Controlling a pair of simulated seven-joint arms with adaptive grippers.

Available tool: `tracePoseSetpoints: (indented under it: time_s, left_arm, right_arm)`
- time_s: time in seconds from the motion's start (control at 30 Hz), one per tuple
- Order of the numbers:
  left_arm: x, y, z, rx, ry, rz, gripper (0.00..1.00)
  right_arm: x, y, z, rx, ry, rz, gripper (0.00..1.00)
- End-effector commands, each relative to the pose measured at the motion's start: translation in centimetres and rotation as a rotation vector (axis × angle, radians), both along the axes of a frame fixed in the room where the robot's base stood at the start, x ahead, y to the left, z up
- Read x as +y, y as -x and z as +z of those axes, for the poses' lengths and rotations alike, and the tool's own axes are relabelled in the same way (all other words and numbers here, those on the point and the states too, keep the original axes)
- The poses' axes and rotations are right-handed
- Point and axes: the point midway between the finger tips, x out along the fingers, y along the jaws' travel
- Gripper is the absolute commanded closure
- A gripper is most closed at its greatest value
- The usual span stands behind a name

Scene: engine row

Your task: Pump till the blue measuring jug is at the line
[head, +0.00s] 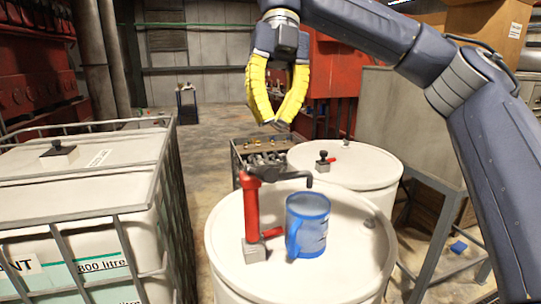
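The blue measuring jug (308,226) stands upright on top of the near white drum (345,270), its handle toward the left. A red hand pump (251,215) stands on the same drum, left of the jug. Its dark spout (292,176) reaches right and bends down over the jug's mouth. The liquid level and the line cannot be made out. My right gripper (277,122) has yellow fingers and hangs above and behind the pump, apart from it. Its fingers are spread at the middle, their tips close together; nothing shows between them. My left gripper is not in view.
A second white drum (360,165) with a small tap-like fitting (322,160) stands behind. A caged white tank (80,185) fills the left. A crate of parts (262,152) stands behind the pump. A grey metal stand (420,125) is at right.

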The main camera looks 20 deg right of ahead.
Motion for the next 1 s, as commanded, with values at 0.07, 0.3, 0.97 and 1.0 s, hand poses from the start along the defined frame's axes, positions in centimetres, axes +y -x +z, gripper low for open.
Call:
tracePoseSetpoints:
  time_s: [0.07,0.3,0.97,1.0]
  left_arm:
    - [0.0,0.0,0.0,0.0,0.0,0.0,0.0]
    - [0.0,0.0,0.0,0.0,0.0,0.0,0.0]
    - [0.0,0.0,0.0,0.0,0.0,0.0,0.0]
    - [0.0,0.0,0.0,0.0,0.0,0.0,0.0]
  right_arm:
    - [0.2,0.4,-1.2,0.003,-0.001,0.005,1.0]
    - [0.8,1.5,-4.0,0.003,0.0,0.002,1.0]
    - [1.2,2.2,-5.8,0.001,-0.001,-0.001,1.0]
    - [1.2,2.2,-5.8,0.001,-0.001,-0.001,1.0]
